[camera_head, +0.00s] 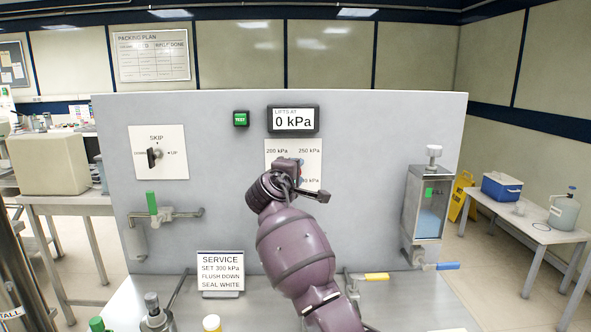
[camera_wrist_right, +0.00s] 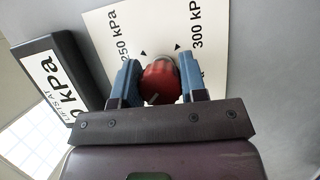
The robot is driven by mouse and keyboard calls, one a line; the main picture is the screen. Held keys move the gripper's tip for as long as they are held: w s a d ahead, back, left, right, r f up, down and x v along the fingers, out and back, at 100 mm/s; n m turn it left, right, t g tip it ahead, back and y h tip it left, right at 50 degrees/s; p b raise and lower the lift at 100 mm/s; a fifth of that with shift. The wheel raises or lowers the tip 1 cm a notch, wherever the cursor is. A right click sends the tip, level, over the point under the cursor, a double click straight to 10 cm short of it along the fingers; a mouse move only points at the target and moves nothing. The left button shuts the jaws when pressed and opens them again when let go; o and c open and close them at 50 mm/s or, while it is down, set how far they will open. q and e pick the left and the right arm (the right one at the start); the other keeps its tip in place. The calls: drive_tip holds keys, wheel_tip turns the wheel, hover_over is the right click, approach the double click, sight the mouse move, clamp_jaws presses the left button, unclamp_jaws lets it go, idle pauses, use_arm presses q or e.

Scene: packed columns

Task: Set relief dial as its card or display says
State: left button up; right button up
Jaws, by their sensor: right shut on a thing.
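The red relief dial (camera_wrist_right: 158,84) sits on a white scale plate (camera_wrist_right: 105,32) between the blue fingers of my right gripper (camera_wrist_right: 160,78), which is shut on it. In the head view the right gripper (camera_head: 291,172) hides most of the dial. The plate shows 200 kPa, 250 kPa and a partly hidden 300 kPa, with small black triangle marks. I cannot tell which mark the dial points at. The display (camera_head: 293,120) above reads "LIFTS AT 0 kPa". The service card (camera_head: 220,271) reads "SET 300 kPa, FLUSH DOWN, SEAL WHITE". My left gripper is not in view.
A green TEST button (camera_head: 240,119) is left of the display. A skip knob (camera_head: 154,156), a green-handled valve (camera_head: 152,204), a clear tank (camera_head: 427,205) with blue liquid, and yellow (camera_head: 376,277) and blue (camera_head: 447,266) levers surround my arm.

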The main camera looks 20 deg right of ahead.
drive_tip(key=m+y+p, duration=0.1)
drive_tip(key=m, duration=0.2)
drive_tip(key=shift+g, duration=0.4)
drive_tip(key=m+y+p, duration=0.1)
drive_tip(key=m+p, duration=0.1)
drive_tip(key=m, duration=0.1)
drive_tip(key=shift+y, duration=0.4)
drive_tip(key=shift+a+f+m+y+p, duration=0.1)
drive_tip(key=shift+f+m+y+p, duration=0.1)
drive_tip(key=shift+m+y+p, duration=0.75)
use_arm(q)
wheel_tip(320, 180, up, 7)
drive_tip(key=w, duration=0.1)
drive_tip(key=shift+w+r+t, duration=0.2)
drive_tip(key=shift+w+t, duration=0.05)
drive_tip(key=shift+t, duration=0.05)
use_arm(e)
drive_tip(key=shift+m, duration=0.55)
use_arm(q)
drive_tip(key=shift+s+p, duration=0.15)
drive_tip(key=shift+p, duration=0.15)
use_arm(e)
drive_tip(key=shift+f+g, duration=0.1)
drive_tip(key=shift+g, duration=0.2)
drive_tip(key=o, duration=0.9)
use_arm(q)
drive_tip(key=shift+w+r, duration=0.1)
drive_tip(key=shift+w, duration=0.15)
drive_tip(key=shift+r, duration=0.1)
